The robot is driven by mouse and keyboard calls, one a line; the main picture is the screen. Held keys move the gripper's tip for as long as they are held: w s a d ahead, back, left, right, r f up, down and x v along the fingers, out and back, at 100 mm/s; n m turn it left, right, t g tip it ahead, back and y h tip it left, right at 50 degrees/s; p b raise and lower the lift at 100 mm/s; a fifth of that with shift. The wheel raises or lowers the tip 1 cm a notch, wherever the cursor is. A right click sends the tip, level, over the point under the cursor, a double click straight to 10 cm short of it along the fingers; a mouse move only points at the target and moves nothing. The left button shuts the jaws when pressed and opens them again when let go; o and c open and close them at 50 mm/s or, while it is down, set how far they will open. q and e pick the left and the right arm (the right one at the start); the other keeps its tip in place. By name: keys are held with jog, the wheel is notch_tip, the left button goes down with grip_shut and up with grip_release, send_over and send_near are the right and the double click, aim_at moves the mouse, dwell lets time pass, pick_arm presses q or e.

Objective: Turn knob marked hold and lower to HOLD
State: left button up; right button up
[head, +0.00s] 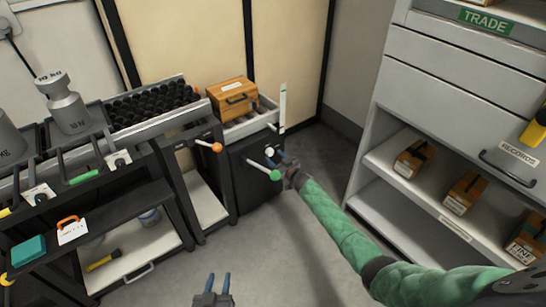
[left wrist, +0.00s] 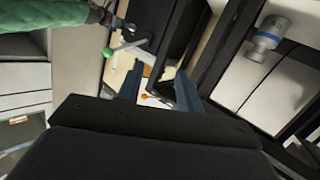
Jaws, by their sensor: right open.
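A small white round knob (head: 270,151) sits on the front of a black cabinet (head: 257,192), just above a green-tipped lever (head: 275,175). I cannot read any marking on it. My right gripper (head: 281,160), on the green-sleeved arm, is open at the knob; I cannot tell whether its fingers touch it. It also shows at the upper left of the left wrist view (left wrist: 122,25), near the green lever tip (left wrist: 108,52). My left gripper (head: 219,279) is open and empty over the floor, its fingers apart in the left wrist view (left wrist: 160,88).
An orange-tipped lever (head: 216,147) sticks out left of the knob. A black bench (head: 110,200) with weights (head: 66,105) is at left, a grey shelf unit (head: 440,130) at right. The floor between is clear.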

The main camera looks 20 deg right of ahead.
pick_arm(q)
jog(key=shift+t, duration=0.9)
jog(key=shift+w+r, duration=0.25)
jog(key=shift+r, duration=0.6)
jog(key=shift+w+r, duration=0.3)
jog(key=shift+r, duration=0.5)
jog(key=shift+w+r, duration=0.25)
jog(key=shift+r, duration=0.6)
pick_arm(e)
jog(key=shift+x, duration=1.05)
jog(key=c, duration=1)
